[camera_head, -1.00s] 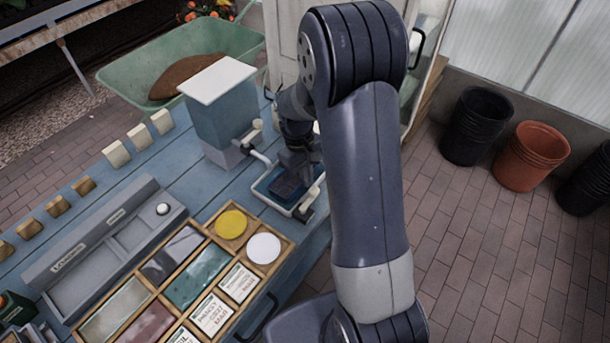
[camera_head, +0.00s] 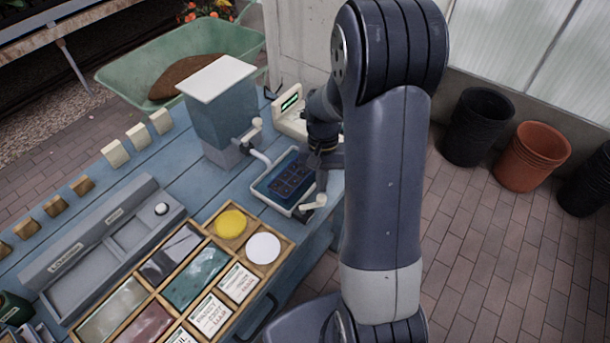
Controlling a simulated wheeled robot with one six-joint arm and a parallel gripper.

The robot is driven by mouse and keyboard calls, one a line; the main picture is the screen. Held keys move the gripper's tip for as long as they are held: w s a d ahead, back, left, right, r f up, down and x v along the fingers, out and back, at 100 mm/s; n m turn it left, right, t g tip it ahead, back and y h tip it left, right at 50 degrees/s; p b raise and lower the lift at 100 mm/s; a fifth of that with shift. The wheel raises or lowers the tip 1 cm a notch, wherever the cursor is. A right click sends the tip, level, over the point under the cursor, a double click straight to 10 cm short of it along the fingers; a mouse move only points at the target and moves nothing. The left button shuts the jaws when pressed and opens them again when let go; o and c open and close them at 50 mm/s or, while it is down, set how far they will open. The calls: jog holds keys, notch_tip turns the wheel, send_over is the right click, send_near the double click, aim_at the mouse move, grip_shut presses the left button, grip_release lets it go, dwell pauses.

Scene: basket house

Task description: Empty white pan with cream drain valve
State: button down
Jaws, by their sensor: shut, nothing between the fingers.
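The white pan (camera_head: 262,195) sits on the blue bench near its right edge. It holds blue liquid with a dark gridded insert (camera_head: 288,178) in it. The cream drain valve (camera_head: 315,202) is a small lever at the pan's front right corner, on a dark fitting. My gripper (camera_head: 314,163) is shut and empty at the pan's right rim, above and behind the valve. It looks apart from the valve; its fingertips are small and partly dark against the pan.
A water tank (camera_head: 218,110) with a cream tap (camera_head: 251,132) and spout stands left of the pan. A cream scale (camera_head: 291,116) with a lit display is behind. A wooden divided tray (camera_head: 215,258) lies in front. Stacked pots (camera_head: 531,156) stand on the floor at right.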

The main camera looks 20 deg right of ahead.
aim_at(320, 200)
jog(key=m, duration=0.1)
jog(key=s+m, duration=0.1)
jog(key=m, duration=0.1)
jog(key=shift+s+d+y, duration=0.25)
jog(key=shift+y, duration=0.05)
jog(key=s+m, duration=0.1)
jog(key=m, duration=0.1)
jog(key=s+m, duration=0.1)
jog(key=shift+m+t+y, duration=0.3)
jog(key=shift+m+t, duration=0.1)
jog(key=shift+a, duration=0.2)
jog(key=shift+w+a, duration=0.35)
jog(key=shift+a, duration=0.25)
jog(key=shift+w+d+r, duration=0.1)
jog(key=shift+d+r, duration=0.05)
jog(key=shift+d, duration=0.05)
jog(key=w+d+r, duration=0.3)
jog(key=d+r, duration=0.1)
jog(key=r, duration=0.6)
jog(key=shift+w+d, duration=0.2)
jog(key=shift+d, duration=0.15)
